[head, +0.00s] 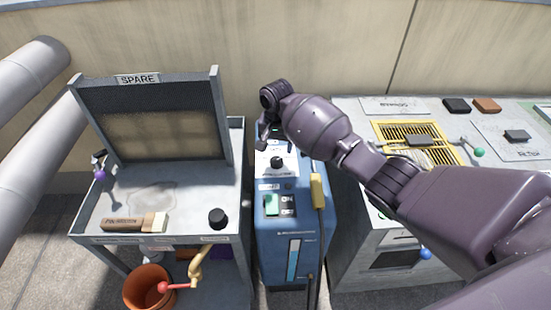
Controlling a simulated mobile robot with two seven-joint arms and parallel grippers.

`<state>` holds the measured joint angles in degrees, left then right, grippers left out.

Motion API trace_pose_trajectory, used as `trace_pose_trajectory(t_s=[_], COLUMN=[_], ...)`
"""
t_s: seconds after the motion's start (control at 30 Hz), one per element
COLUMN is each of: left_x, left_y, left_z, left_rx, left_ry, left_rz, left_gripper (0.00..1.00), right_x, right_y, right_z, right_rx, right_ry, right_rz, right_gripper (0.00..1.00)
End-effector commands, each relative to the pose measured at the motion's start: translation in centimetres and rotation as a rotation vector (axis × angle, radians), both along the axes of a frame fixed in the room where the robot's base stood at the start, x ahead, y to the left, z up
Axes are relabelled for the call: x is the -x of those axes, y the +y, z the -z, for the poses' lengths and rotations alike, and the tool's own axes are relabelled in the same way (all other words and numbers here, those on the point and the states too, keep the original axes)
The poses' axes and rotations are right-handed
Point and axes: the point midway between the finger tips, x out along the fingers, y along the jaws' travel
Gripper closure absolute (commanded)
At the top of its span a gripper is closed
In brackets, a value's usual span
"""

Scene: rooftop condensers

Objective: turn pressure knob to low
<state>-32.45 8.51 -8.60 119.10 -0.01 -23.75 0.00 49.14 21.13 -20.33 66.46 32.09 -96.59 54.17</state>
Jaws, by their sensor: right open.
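A black pressure knob (277,163) sits on a white label plate on the upper face of the blue machine (267,240). The plate's lettering is too small to read, and I cannot tell the knob's setting. My right arm comes in from the right, across the top of the machine. Its gripper (264,130) is open, above and slightly left of the knob in the picture, and seems apart from it. The arm hides part of the machine's top. My left gripper is not in view.
Left is a grey cart (175,200) with a SPARE sign (137,79), a brush (133,222), a loose black knob (217,217) and an orange bucket (148,288). A grey unit (357,240) stands right.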

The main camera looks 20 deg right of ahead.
Motion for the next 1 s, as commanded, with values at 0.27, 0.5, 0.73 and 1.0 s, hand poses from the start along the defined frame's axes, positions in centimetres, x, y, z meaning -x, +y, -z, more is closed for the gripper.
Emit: trace_pose_trajectory(t_s=[0.27, 0.5, 0.73, 1.0], left_x=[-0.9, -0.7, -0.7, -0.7], left_y=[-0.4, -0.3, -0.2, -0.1], left_z=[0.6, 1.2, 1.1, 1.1], left_rx=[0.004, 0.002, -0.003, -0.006], left_ry=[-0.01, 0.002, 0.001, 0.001], left_rz=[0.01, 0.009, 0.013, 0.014], left_gripper=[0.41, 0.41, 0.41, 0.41], right_x=[0.1, 0.0, 0.0, 0.0], right_y=[0.0, 0.0, 0.0, 0.0], right_z=[4.9, 6.2, 6.2, 6.2], right_rx=[0.001, 0.001, 0.001, 0.001], right_ry=[0.005, 0.001, -0.002, -0.001], right_rz=[0.0, -0.001, -0.001, -0.001], right_gripper=[0.31, 0.31, 0.31, 0.6])
